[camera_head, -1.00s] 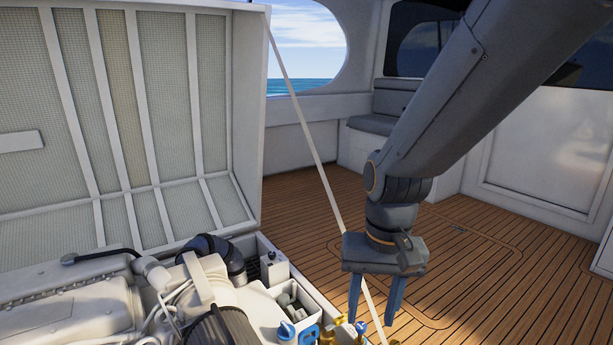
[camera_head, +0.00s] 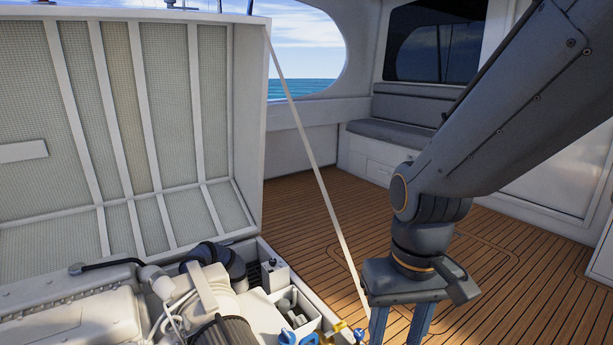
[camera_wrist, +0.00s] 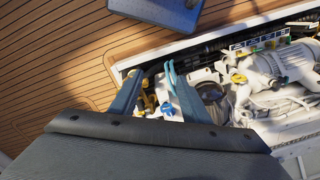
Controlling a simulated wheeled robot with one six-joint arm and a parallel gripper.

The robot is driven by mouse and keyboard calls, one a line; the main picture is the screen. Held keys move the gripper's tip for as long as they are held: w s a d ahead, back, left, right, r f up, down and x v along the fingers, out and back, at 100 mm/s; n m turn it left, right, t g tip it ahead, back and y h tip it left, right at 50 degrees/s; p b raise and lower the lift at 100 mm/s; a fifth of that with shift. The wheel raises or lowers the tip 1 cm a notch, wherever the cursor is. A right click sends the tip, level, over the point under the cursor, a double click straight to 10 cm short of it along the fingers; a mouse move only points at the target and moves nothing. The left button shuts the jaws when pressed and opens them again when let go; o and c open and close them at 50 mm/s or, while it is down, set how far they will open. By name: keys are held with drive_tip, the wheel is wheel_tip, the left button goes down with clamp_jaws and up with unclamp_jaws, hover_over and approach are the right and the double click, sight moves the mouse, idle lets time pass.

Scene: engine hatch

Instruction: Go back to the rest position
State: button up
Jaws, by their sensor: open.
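My gripper (camera_head: 398,328) hangs at the lower right of the head view, its two blue fingers pointing down and apart. The fingertips are cut off by the bottom edge of that view. In the wrist view my gripper (camera_wrist: 150,88) shows both fingers spread with nothing held between them. From that view the fingers overlap the near edge of the open engine bay (camera_head: 318,308), where blue and yellow valve handles (camera_wrist: 167,108) show. I cannot tell the height of the fingers above these parts.
The raised hatch lid (camera_head: 252,130) stands at the left, with a strap (camera_head: 325,190) running down to the bay's edge. The white engine (camera_head: 80,320) fills the lower left. Open teak deck (camera_head: 310,205) lies behind my arm, with a bench seat (camera_head: 390,133) at the back.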

drive_tip(key=d+r+m+p, duration=0.1)
drive_tip(key=d+r+p, duration=0.3)
drive_tip(key=p, duration=0.3)
drive_tip(key=shift+s+d+r+p, duration=0.25)
drive_tip(key=shift+d+p, duration=0.15)
drive_tip(key=shift+d, duration=0.25)
idle(0.3)
